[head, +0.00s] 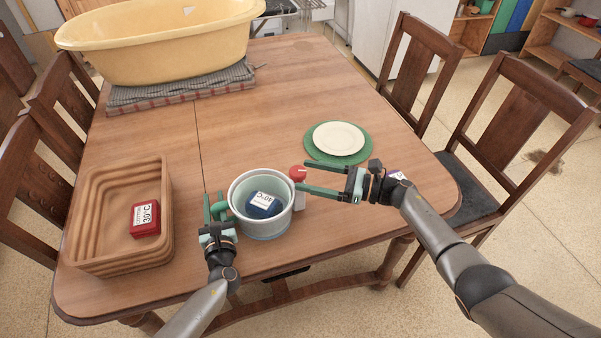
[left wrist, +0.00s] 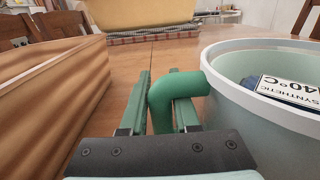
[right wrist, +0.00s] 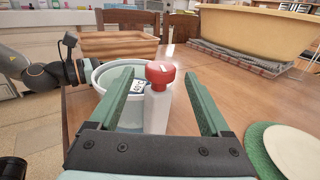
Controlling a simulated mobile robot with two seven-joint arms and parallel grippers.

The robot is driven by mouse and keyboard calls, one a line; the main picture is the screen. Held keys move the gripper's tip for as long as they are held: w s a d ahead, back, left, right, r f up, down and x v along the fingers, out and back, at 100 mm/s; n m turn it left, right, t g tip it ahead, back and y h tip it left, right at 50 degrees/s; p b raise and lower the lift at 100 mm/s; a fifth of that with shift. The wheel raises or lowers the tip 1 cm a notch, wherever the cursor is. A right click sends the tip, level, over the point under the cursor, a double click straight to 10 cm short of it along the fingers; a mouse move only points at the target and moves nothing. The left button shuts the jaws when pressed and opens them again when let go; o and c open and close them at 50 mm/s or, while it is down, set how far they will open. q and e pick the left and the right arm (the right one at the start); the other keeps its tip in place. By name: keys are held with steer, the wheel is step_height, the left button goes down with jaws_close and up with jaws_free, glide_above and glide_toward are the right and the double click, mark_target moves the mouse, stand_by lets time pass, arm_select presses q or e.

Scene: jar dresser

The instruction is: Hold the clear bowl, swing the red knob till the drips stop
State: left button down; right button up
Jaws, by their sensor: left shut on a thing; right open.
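The clear, pale bowl (head: 238,222) with a white rim stands near the table's front edge; it also shows in the left wrist view (left wrist: 285,128). A blue block (head: 264,205) marked 40°C lies inside it. My left gripper (head: 214,203) is shut on the bowl's green handle (left wrist: 165,92). The red knob (head: 298,173) sits on a pale post (right wrist: 156,112) at the bowl's right side. My right gripper (head: 302,176) is open, its fingertips on either side of the knob (right wrist: 160,73), with gaps on both sides. No drips can be made out.
A brown ribbed tray (head: 100,262) holding a red 30°C block (head: 146,218) stands left of the bowl. A cream plate (head: 338,138) on a green mat (head: 313,149) lies behind my right gripper. A yellow tub (head: 150,52) on a folded cloth (head: 185,88) stands at the back. The middle is clear.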

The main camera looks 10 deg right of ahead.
steer(key=v, duration=0.9)
steer(key=shift+a, duration=0.15)
